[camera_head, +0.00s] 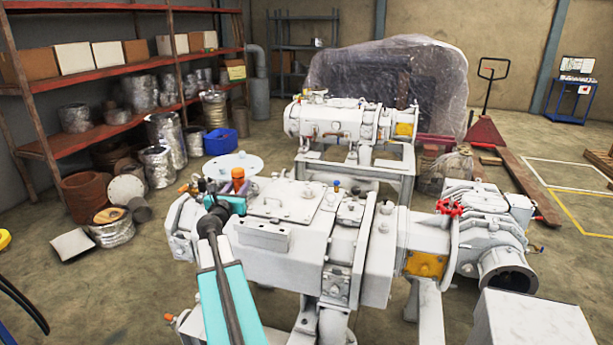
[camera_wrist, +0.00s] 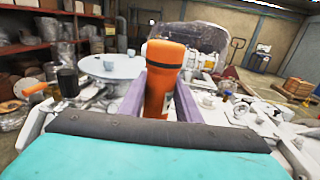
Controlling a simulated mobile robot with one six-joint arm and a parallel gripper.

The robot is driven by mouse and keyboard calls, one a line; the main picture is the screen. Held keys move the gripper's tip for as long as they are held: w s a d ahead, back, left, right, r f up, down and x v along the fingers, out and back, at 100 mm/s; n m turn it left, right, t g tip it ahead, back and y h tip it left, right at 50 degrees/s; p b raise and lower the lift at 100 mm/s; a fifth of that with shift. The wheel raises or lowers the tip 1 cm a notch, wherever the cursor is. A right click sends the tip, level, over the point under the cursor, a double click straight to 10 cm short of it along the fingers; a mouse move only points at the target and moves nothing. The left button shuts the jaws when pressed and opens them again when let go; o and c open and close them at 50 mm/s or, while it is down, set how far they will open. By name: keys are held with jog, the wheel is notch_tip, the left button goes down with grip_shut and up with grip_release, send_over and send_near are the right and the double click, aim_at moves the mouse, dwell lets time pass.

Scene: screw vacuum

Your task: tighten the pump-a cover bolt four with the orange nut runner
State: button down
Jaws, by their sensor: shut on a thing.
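The orange nut runner (camera_wrist: 163,75) stands roughly upright in the wrist view, with a dark band near its top. The two purple fingers of my gripper (camera_wrist: 158,92) are shut on its sides. In the head view the orange top of the runner (camera_head: 238,173) shows above my gripper (camera_head: 232,196), over the left end of a large white pump (camera_head: 285,200). The runner's lower end is hidden in both views. I cannot tell whether it touches a bolt, or which cover bolt is number four. A flat bolted cover plate (camera_head: 288,203) lies on the pump's top.
A second white machine (camera_head: 345,122) stands behind on a frame. A round white table (camera_head: 233,165) is behind my gripper. A red handwheel (camera_head: 449,207) sticks up at the right. Shelves (camera_head: 140,75) line the left wall.

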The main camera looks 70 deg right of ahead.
jog(key=s+d+r+m+g, duration=0.1)
jog(key=s+d, duration=0.4)
jog(key=s, duration=0.5)
jog(key=s+d+r+m+g, duration=0.2)
jog(key=s+d+g, duration=0.2)
jog(key=s, duration=0.7)
jog(key=shift+d, duration=0.95)
jog(key=shift+f, duration=0.15)
jog(key=shift+f+b, duration=2.15)
jog(key=shift+f, duration=0.5)
jog(key=shift+a+f+b, duration=0.1)
jog(key=shift+f+b, duration=0.35)
jog(key=shift+f, duration=0.15)
jog(key=shift+r, duration=0.1)
